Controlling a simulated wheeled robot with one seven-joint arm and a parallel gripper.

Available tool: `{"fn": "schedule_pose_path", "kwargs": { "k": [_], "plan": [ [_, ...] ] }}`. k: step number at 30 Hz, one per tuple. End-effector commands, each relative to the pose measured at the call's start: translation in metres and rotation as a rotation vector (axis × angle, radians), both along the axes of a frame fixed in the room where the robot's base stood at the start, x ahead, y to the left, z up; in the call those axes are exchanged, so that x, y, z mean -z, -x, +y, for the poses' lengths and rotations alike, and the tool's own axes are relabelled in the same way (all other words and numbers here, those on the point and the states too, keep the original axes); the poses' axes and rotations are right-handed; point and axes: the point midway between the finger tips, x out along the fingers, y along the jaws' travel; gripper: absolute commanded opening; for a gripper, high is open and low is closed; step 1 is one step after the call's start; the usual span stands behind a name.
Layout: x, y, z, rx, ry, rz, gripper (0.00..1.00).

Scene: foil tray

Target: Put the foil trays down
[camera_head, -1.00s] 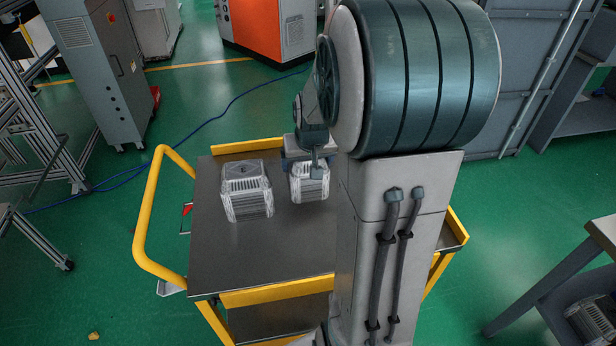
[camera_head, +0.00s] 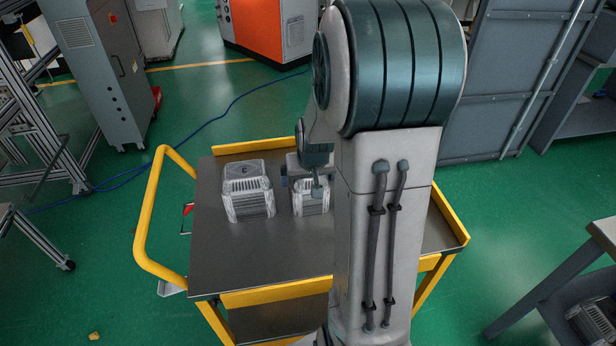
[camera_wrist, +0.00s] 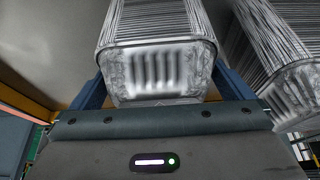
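My gripper (camera_head: 301,184) is over the cart's dark top, with one finger on each side of a stack of foil trays (camera_head: 312,203). In the wrist view this ribbed silver stack (camera_wrist: 158,72) sits between the blue fingers, and the gripper is shut on it. I cannot tell whether its underside touches the cart top. A second stack of foil trays (camera_head: 248,200) stands on the cart just to the left. It shows at the right of the wrist view (camera_wrist: 285,60). My arm hides part of the cart's right side.
The cart (camera_head: 240,262) has yellow raised edges and a yellow handle (camera_head: 149,215) on the left. Its front left top is bare. A grey bench (camera_head: 570,265) with more trays on its lower shelf (camera_head: 592,318) stands at right. Grey cabinets stand behind.

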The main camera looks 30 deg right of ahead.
Motion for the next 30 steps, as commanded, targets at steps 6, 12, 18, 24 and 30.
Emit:
{"fn": "schedule_pose_path", "kwargs": {
  "k": [6, 12, 18, 24, 30],
  "plan": [
    [-0.006, 0.0, 0.0, 0.0, 0.0, 0.0, 1.0],
    [-0.029, 0.009, 0.003, 0.0, 0.002, -0.005, 1.0],
    [-0.064, 0.024, 0.007, 0.0, 0.001, -0.005, 1.0],
    [-0.094, 0.036, 0.01, 0.0, 0.002, -0.004, 1.0],
    [-0.111, 0.043, 0.012, -0.001, 0.001, -0.001, 1.0]
  ]
}}
